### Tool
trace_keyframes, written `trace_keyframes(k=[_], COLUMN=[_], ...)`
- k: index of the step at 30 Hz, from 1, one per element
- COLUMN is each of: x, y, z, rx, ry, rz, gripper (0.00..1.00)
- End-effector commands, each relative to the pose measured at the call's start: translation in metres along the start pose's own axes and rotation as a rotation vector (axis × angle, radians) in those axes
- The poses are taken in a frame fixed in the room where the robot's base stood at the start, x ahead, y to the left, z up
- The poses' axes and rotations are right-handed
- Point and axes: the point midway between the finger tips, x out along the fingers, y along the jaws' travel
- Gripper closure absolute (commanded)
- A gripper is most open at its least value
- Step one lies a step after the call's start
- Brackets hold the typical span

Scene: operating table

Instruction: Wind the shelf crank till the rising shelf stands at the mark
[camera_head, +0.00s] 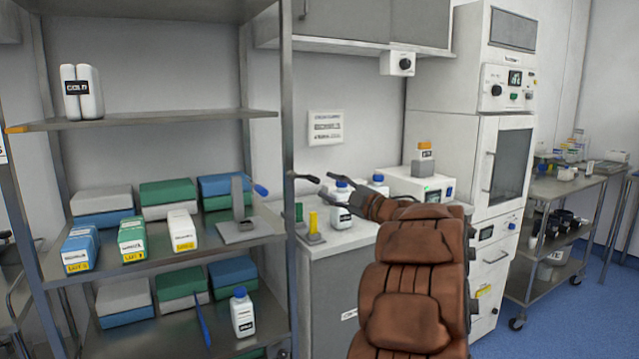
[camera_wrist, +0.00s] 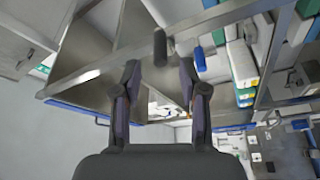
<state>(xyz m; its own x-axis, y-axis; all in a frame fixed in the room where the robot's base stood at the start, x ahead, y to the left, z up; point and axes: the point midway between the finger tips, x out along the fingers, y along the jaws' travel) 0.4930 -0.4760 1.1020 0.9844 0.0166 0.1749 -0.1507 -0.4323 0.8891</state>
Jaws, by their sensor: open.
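A crank with a dark grip (camera_head: 305,178) sticks out from the right front post of the steel rack. A white label (camera_head: 3,150), partly cut off, sits slightly lower at the left edge.
That blue tip shows beside the grip in the wrist view (camera_wrist: 199,59). A counter (camera_head: 335,240) with bottles and a yellow item (camera_head: 313,223) lies below my gripper.

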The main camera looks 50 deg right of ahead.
Motion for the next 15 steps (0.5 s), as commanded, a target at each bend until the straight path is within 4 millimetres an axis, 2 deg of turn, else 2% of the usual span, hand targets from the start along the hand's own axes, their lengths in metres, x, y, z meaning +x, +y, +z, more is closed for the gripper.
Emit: trace_keyframes(k=[1,6,10,15], x=[-0.011,-0.038,-0.051,-0.058], y=[0.001,0.001,0.000,0.000], z=[0.000,0.001,0.001,0.001], rx=[0.001,-0.001,0.001,0.001], ry=[-0.002,-0.004,-0.001,0.000], rz=[0.003,0.003,0.002,0.001], gripper=[0.57,0.57,0.57,0.57])
